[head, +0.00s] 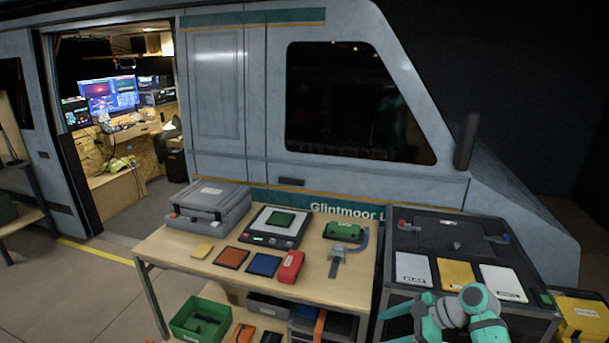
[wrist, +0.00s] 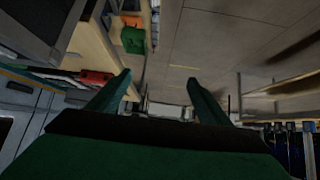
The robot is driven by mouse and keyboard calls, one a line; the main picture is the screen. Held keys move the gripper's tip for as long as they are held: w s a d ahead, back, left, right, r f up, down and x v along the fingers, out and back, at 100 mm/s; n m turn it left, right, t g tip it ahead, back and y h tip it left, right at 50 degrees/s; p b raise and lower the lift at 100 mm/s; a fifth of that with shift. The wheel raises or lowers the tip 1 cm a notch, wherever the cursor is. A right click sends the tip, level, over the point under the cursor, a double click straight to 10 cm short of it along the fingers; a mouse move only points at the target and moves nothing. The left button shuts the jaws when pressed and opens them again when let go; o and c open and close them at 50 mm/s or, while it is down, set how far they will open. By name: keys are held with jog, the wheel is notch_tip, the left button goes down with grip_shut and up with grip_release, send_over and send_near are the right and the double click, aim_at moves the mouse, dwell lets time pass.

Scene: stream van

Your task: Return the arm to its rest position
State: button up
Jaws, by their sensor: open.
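My arm (head: 460,310) shows in teal and grey at the lower right of the head view, folded in front of the dark cabinet. Its gripper end is not clear there. In the wrist view my gripper (wrist: 160,92) shows two dark green fingers spread wide apart, with nothing between them. Beyond the fingers are floor and furniture, seen at an odd tilt. The fingers appear apart from the table things.
A wooden table (head: 160,246) holds a grey case (head: 210,203), a scale (head: 275,228) with a green block, coloured pads and a red block (head: 291,266). A dark cabinet (head: 430,240) bears white and yellow cards. A green bin (head: 187,323) sits below. Floor at left is clear.

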jog(key=w+a+f+m+t, duration=0.1)
jog(key=a+f+m+t, duration=0.15)
jog(key=a, duration=0.55)
jog(key=w+a+f+m+t+y, duration=0.15)
jog(key=a+f, duration=0.25)
jog(key=a, duration=0.5)
jog(key=w+a+f+m+t, duration=0.1)
jog(key=w+a+f, duration=0.15)
jog(key=a, duration=0.55)
jog(key=s+a+f+m+t+h, duration=0.35)
jog(key=s+a+f+m, duration=0.2)
jog(key=s+a, duration=0.3)
jog(key=s+d+f+m+t+h, duration=0.1)
jog(key=s+f+m+h, duration=0.15)
jog(key=s, duration=0.95)
jog(key=s+d+f+m+t+h, duration=0.1)
jog(key=s+d+m+h, duration=0.2)
jog(key=s, duration=0.9)
jog(key=s+d+r+t, duration=0.1)
jog(key=s+d+r, duration=0.2)
jog(key=s+r, duration=0.4)
jog(key=s+d+r+n+h, duration=0.1)
jog(key=s+d+r, duration=0.3)
jog(key=s, duration=0.7)
notch_tip(320, 180, up, 3)
jog(key=shift+d+f+n+t, duration=0.1)
jog(key=shift+d+n+t, duration=0.05)
jog(key=shift+n+t, duration=0.2)
